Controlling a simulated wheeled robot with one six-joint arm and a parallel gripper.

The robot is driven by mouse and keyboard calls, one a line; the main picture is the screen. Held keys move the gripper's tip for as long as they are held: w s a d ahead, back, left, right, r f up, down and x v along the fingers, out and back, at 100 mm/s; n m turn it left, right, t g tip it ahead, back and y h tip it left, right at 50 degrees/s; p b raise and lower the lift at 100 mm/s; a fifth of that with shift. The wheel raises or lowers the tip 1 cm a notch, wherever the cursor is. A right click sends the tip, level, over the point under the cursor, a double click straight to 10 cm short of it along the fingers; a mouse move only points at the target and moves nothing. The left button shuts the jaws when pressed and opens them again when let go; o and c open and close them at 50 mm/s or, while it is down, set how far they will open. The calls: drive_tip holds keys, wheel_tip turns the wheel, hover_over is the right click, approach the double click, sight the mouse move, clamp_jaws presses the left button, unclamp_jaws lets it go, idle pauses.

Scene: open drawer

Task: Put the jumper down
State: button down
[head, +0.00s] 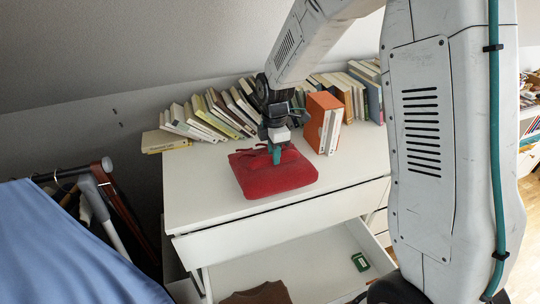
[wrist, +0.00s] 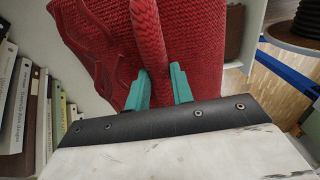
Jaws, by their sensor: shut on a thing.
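The red folded jumper (head: 272,174) is on or just over the white top of the chest of drawers (head: 200,206); I cannot tell whether it touches fully. My gripper (head: 276,155) points down at its back edge, with teal fingers. In the wrist view the jumper (wrist: 105,45) fills the upper middle, and my gripper (wrist: 160,85) is shut on a raised fold of it between the two fingers. The jumper's underside is hidden.
A row of leaning books (head: 212,112) lines the back of the top, with an orange book (head: 321,122) close to the jumper's right. An open drawer (head: 325,262) below holds a brown garment (head: 258,294) and a small green box (head: 360,262). A blue cloth (head: 70,250) hangs at left.

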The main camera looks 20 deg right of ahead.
drive_tip(key=w, duration=0.3)
drive_tip(key=shift+w+d+f, duration=0.1)
drive_tip(key=shift+w, duration=0.1)
drive_tip(key=shift+w+f, duration=0.15)
drive_tip(key=shift+f, duration=1.6)
drive_tip(key=c, duration=1.2)
unclamp_jaws()
drive_tip(key=shift+f, duration=0.2)
wheel_tip(320, 180, up, 12)
drive_tip(key=shift+r, duration=0.25)
